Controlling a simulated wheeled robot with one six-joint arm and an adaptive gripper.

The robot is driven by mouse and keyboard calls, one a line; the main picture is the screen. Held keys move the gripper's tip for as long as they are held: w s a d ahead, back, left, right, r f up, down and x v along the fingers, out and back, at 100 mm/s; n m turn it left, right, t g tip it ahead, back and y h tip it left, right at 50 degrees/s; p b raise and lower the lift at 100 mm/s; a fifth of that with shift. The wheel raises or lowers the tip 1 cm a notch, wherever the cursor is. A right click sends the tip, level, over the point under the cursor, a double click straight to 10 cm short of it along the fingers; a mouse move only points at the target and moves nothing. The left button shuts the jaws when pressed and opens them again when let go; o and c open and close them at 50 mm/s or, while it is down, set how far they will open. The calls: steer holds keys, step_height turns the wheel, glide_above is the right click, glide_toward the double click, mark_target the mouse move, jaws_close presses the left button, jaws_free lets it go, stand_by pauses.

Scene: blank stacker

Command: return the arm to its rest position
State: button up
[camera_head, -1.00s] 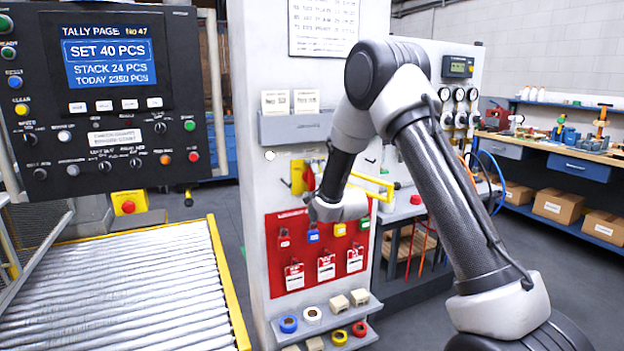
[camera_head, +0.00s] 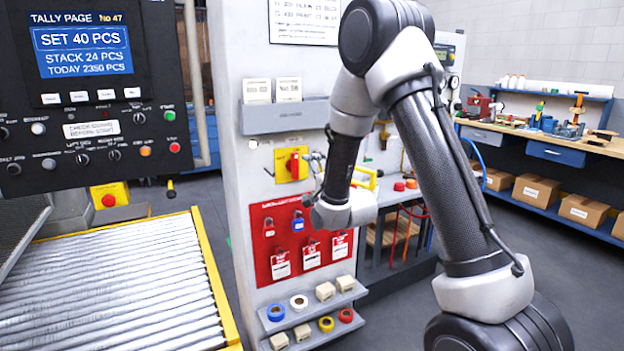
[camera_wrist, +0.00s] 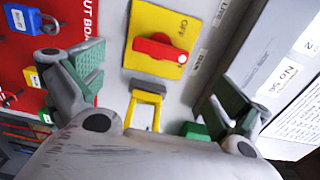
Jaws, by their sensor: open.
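My arm (camera_head: 425,150) is raised and bent in the head view, its forearm hanging down in front of the grey cabinet. My wrist is before the right part of the red lockout board (camera_head: 260,240); my fingers are hidden there. In the wrist view my gripper (camera_wrist: 155,82) is open, with green-padded fingers spread apart and nothing held between them. Ahead of them is a red rotary switch (camera_wrist: 158,48) on a yellow plate, its handle roughly crosswise. The switch also shows in the head view (camera_head: 293,165). A yellow loop (camera_wrist: 147,105) hangs below the plate.
The control panel (camera_head: 90,90) and roller conveyor (camera_head: 120,285) are at left. Padlocks and red tags hang on the board. A small shelf (camera_head: 315,314) with tape rolls is below it. A workbench (camera_head: 550,145) stands at far right, with open floor before it.

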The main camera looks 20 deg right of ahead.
steer(key=shift+s+d, duration=0.15)
steer(key=shift+s, duration=0.5)
steer(key=s+d+f+n+g+h, duration=0.1)
steer(key=s+f+n+g, duration=0.25)
steer(key=f, duration=0.35)
steer(key=s+f+n+g, duration=0.2)
steer(key=f+n+g, duration=0.15)
steer(key=f, duration=0.25)
steer(key=s+d+f+n+g+h, duration=0.15)
steer(key=s+n+g, duration=0.25)
steer(key=s, duration=0.4)
steer(key=s+d+r+n+g, duration=0.1)
steer(key=s+d+r, duration=0.3)
steer(key=s+r, duration=0.7)
steer(key=s+d+r+n+g, duration=0.1)
steer(key=s+d+r+n, duration=0.3)
steer(key=s+r, duration=0.7)
steer(key=shift+s+d+r+h, duration=0.2)
steer(key=shift+s+d+h, duration=0.35)
steer(key=shift+s, duration=2.3)
